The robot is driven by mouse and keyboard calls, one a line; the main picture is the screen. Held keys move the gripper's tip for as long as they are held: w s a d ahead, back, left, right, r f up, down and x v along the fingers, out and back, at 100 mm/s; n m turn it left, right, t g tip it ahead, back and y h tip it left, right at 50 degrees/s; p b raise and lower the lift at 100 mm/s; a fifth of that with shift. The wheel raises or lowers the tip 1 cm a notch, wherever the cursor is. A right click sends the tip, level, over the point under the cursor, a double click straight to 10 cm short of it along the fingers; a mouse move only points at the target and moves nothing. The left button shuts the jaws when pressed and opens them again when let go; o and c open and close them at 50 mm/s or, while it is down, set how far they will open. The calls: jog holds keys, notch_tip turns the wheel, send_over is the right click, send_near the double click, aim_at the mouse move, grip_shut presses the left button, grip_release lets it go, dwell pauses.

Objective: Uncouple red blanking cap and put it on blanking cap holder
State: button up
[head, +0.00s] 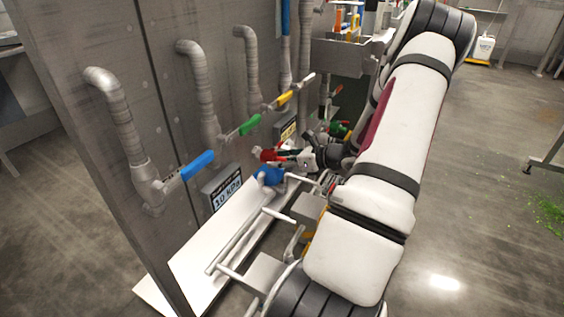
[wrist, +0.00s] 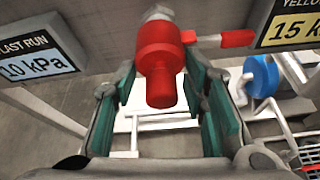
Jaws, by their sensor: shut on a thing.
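The red blanking cap (wrist: 160,62) is a red cylinder with a narrower end toward the camera. It sits at the top middle of the wrist view, against a grey fitting (wrist: 158,13). A red lever (wrist: 222,39) sticks out to its right. My gripper (wrist: 160,84) is shut on the cap, with a green-padded finger on each side. In the head view my gripper (head: 303,158) reaches left to the red cap (head: 268,155) near the wall pipes. I cannot tell whether the cap is still joined to the fitting. I cannot clearly make out the cap holder.
A blue round part (wrist: 262,76) and white tubing lie to the right of the cap. Valves with blue (head: 197,164), green (head: 249,125) and yellow (head: 285,98) handles line the wall panel. A 10 kPa sign (head: 226,192) stands below them. The floor at right is open.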

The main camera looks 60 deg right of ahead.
jog(key=shift+w, duration=1.05)
jog(key=o, duration=1.4)
jog(key=v, duration=1.2)
jog(key=shift+w+r, duration=0.1)
